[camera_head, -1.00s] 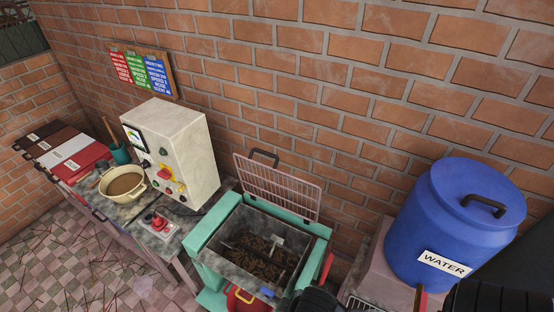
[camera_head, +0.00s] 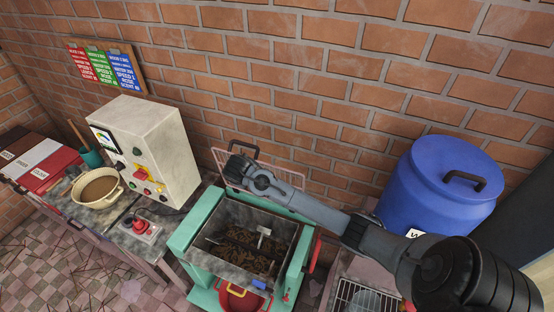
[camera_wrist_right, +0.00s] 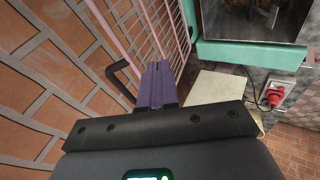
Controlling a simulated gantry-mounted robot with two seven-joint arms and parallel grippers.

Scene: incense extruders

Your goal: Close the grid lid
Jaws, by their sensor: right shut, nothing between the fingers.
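The grid lid (camera_head: 291,175) is a pink wire frame, standing open and raised at the back of the teal machine (camera_head: 193,233), near the brick wall. Its black handle (camera_head: 243,146) is on its top edge. My right gripper (camera_head: 238,167) is at the lid's upper part, just below the handle, and covers part of the grid. In the right wrist view the fingers (camera_wrist_right: 157,86) are shut and empty, with the handle (camera_wrist_right: 121,76) just to their left and the grid bars (camera_wrist_right: 140,28) beyond. Contact cannot be told. My left gripper is out of view.
The machine's open bin (camera_head: 248,240) holds brown material and a grey, T-shaped part. A white control box (camera_head: 150,150) stands to its left, with a beige pot (camera_head: 98,188) beyond. A blue water barrel (camera_head: 435,190) stands at the right, behind my right arm.

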